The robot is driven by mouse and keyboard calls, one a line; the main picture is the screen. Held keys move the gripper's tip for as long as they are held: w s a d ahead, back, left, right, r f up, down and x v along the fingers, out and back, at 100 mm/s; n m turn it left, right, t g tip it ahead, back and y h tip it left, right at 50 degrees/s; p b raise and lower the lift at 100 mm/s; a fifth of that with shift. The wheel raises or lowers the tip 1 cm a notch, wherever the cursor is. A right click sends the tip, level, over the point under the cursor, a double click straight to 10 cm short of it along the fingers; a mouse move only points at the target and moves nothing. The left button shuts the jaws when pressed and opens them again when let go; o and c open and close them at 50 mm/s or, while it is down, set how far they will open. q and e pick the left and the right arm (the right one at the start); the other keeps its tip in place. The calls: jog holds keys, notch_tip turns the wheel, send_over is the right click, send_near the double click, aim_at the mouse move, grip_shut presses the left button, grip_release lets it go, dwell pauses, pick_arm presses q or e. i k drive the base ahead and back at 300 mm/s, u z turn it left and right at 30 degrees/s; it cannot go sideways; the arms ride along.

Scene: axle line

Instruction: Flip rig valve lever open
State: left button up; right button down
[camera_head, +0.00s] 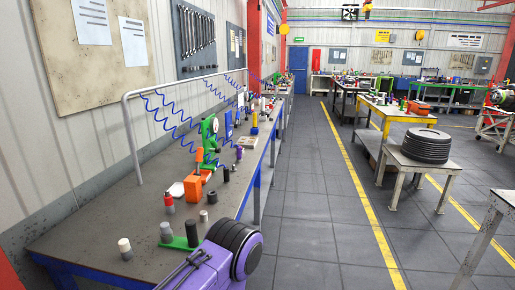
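I cannot make out a valve lever for certain in the head view. A green stand with a round dial (208,133) is on the long grey workbench (150,218) at the left, beside an orange block (196,187). Blue coiled hoses (178,122) hang above the bench from a grey pipe frame (133,130). Neither of my grippers is in view.
A purple body with black discs (232,246) fills the bottom edge by the bench. Small cylinders (168,202) stand on the bench. A table with stacked dark discs (426,146) is at the right. The grey floor aisle (320,190) between them is clear.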

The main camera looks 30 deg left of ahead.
aim_at(212, 141)
jog(key=i, duration=2.75)
jog(key=u, duration=3.55)
jog(key=i, duration=0.45)
jog(key=u, duration=0.05)
